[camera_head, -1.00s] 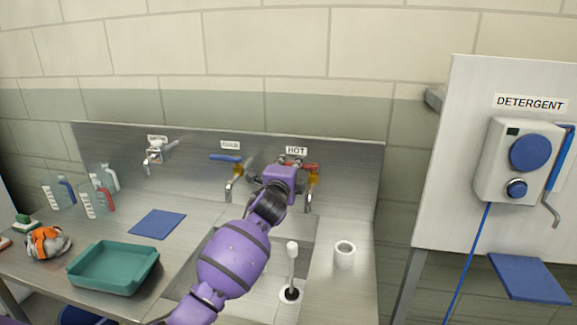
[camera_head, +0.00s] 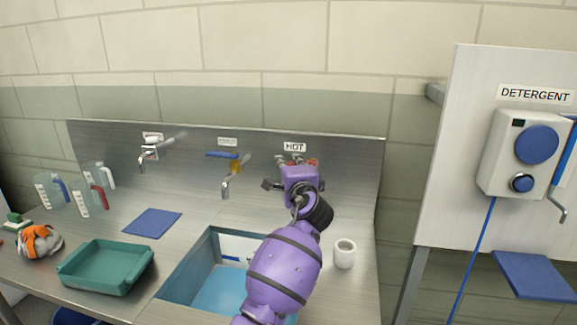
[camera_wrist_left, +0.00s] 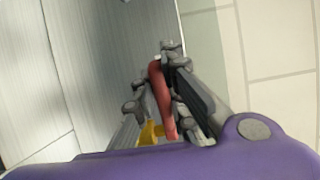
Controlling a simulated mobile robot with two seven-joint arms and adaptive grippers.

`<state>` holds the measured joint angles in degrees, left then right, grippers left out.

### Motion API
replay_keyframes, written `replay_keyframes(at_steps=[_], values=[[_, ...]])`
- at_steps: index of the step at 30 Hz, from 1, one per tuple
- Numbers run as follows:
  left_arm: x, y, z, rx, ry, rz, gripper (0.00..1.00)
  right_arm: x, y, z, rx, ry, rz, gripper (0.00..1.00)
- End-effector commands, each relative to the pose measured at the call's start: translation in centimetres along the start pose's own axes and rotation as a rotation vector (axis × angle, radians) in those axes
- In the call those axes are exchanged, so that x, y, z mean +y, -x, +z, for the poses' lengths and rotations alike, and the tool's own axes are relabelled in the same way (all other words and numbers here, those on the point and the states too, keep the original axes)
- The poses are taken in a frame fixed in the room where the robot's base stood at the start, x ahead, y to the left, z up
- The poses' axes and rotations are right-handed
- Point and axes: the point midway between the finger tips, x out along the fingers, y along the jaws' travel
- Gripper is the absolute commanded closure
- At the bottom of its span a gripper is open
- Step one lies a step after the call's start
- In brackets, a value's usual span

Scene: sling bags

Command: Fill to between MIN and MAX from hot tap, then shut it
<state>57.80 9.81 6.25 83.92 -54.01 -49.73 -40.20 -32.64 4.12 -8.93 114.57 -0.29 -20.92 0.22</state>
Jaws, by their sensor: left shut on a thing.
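The hot tap, under its HOT label (camera_head: 294,146), is mostly hidden behind my left gripper (camera_head: 297,163). In the left wrist view the tap's red lever (camera_wrist_left: 163,100) lies between my closed fingers, with yellow behind it. My left gripper is shut on this lever. The tap's spout and any stream from it are hidden. The sink basin (camera_head: 205,252) holds a light-blue surface that looks like water (camera_head: 218,290). A small marked strip (camera_head: 233,259) shows on its back wall, too small to read. My arm covers the right part of the basin. My right gripper is not in view.
Two other taps (camera_head: 149,152) (camera_head: 230,175) stand left along the splashback. A white cup (camera_head: 344,254) stands right of the sink. A green tray (camera_head: 105,268), blue mat (camera_head: 152,222), jugs (camera_head: 98,201) and an orange-white bundle (camera_head: 40,243) are left. A detergent dispenser (camera_head: 525,155) is on the right.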

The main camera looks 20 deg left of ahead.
Motion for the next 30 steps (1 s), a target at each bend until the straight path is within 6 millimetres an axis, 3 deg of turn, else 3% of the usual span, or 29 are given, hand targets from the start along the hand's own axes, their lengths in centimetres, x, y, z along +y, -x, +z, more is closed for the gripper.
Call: replay_keyframes(at_steps=[2, 3, 7, 16, 20, 30], values=[[0.1, 0.0, 0.0, 0.001, -0.001, 0.002, 1.0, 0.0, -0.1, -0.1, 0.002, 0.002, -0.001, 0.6], [0.1, 0.0, 0.0, 0.001, -0.001, 0.002, 0.85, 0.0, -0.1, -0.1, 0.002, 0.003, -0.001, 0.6], [0.1, 0.0, 0.0, 0.001, -0.001, 0.001, 0.69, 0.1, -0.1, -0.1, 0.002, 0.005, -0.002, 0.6], [0.0, 0.1, 0.0, 0.002, 0.0, 0.0, 0.69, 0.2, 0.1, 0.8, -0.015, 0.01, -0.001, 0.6], [0.1, 1.0, 0.0, 0.002, 0.001, 0.001, 0.69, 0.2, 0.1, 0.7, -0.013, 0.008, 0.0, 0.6], [0.1, 8.0, 0.0, 0.003, 0.002, 0.002, 0.69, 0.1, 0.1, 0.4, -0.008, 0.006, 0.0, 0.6]])
